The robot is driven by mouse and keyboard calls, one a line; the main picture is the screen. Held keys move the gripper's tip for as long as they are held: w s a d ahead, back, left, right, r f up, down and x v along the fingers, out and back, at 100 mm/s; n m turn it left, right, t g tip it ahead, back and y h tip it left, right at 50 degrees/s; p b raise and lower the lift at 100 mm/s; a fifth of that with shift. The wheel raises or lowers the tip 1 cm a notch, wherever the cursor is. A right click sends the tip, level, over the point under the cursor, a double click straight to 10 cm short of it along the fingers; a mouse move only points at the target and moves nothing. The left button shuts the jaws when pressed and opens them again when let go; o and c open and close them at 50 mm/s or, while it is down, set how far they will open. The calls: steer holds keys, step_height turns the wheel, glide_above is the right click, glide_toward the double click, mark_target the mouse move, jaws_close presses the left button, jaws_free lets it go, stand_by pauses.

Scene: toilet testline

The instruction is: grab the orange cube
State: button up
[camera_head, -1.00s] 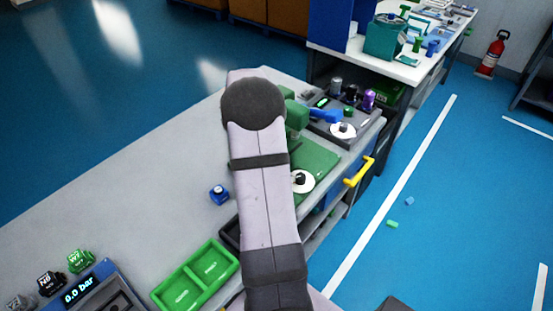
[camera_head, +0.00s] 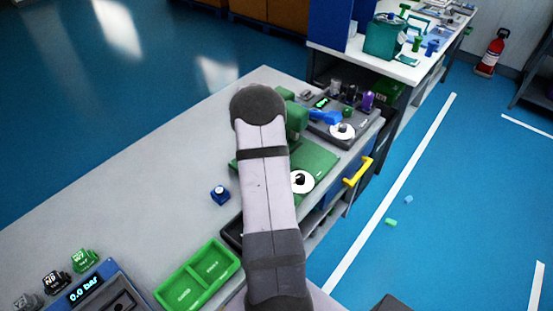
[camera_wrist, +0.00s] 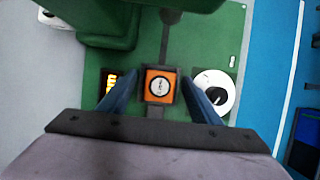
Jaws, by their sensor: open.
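The orange cube (camera_wrist: 161,84) shows in the wrist view, with a pale round emblem on its top face. It sits at a dark fixture on a green plate (camera_wrist: 232,55). My gripper (camera_wrist: 159,77) is open, with one blue finger to the left of the cube and one to the right. No contact between the fingers and the cube can be made out. In the head view my arm hides the cube and the gripper.
A green machine body (camera_wrist: 110,20) rises close to the cube in the wrist view. A white dial (camera_wrist: 214,93) lies right of the right finger, and a lit yellow display (camera_wrist: 110,84) lies left. The head view shows a green tray (camera_head: 212,288) and a blue cube (camera_head: 220,195).

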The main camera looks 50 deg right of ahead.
steer(key=c, duration=1.3)
